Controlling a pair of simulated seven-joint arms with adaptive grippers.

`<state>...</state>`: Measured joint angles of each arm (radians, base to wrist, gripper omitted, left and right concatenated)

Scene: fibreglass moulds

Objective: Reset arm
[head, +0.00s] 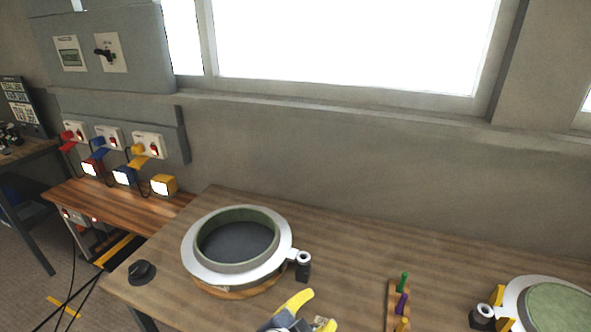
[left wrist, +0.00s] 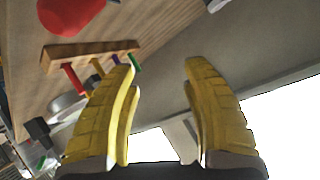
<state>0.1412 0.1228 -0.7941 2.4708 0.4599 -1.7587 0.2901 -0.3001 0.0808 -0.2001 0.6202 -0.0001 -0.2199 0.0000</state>
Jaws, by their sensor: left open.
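My left gripper (head: 293,312) is at the bottom centre of the head view, just in front of the left mould, with one yellow finger clearly showing. In the left wrist view my left gripper (left wrist: 160,66) has both yellow fingers spread wide, with nothing between them. No right gripper can be made out in either view.
A round mould with a white rim (head: 205,266) sits on the wooden table (head: 345,245). A green-topped mould (head: 560,305) with yellow pieces beside it stands right. A wooden rack of coloured pegs (head: 402,303) lies between. A black hat-shaped object (head: 141,272) is near the left edge.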

